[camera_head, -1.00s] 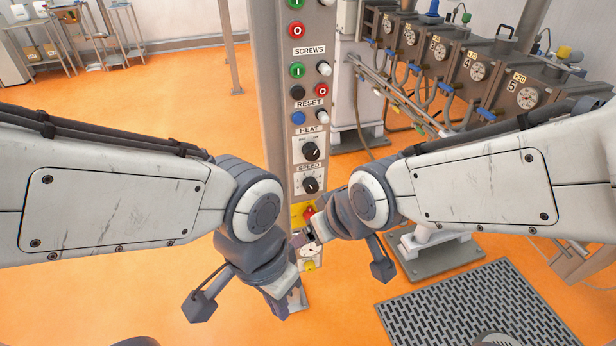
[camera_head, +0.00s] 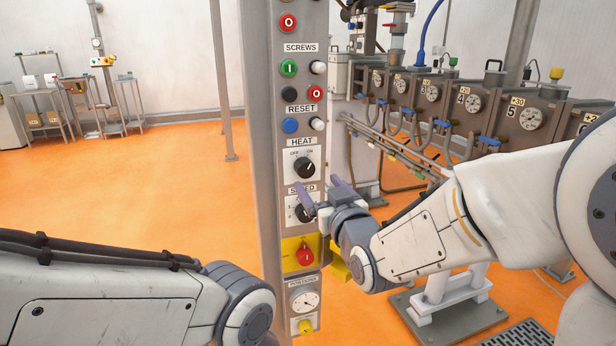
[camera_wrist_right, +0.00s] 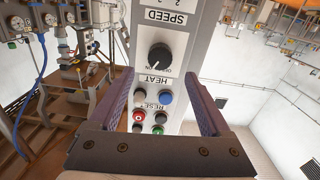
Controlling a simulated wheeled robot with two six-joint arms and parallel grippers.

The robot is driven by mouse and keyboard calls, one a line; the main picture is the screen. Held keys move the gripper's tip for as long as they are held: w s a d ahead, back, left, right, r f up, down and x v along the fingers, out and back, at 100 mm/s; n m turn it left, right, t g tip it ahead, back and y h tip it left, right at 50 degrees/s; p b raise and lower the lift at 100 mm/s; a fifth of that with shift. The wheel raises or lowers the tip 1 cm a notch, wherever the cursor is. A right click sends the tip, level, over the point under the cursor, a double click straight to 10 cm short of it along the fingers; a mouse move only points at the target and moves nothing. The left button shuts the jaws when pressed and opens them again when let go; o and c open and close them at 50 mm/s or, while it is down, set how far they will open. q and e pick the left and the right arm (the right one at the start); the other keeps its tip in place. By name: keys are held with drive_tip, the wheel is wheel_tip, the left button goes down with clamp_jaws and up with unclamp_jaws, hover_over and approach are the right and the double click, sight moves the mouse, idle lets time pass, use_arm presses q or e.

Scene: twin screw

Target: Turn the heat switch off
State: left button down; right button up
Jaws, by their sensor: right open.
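The heat switch (camera_head: 305,167) is a black round knob on a white plate under the HEAT label, with OFF at left and ON at right. It also shows in the right wrist view (camera_wrist_right: 160,57), upside down, framed between the fingers; its pointer seems to be on the ON side. My right gripper (camera_head: 322,190) is open, with purple fingers raised in front of the panel, just below the heat switch. Its fingers also show in the right wrist view (camera_wrist_right: 160,78), apart and empty. My left arm shows at lower left; its gripper is out of view.
The speed knob (camera_head: 304,212) is just below, partly behind a right finger. A red switch on a yellow plate (camera_head: 303,252) and a potentiometer dial (camera_head: 305,301) sit lower. Blue reset (camera_head: 290,126) and other buttons are above. Gauged machinery (camera_head: 470,105) stands behind at right.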

sight(307, 171)
drive_tip(key=x, duration=0.7)
drive_tip(key=shift+f, duration=0.1)
clamp_jaws()
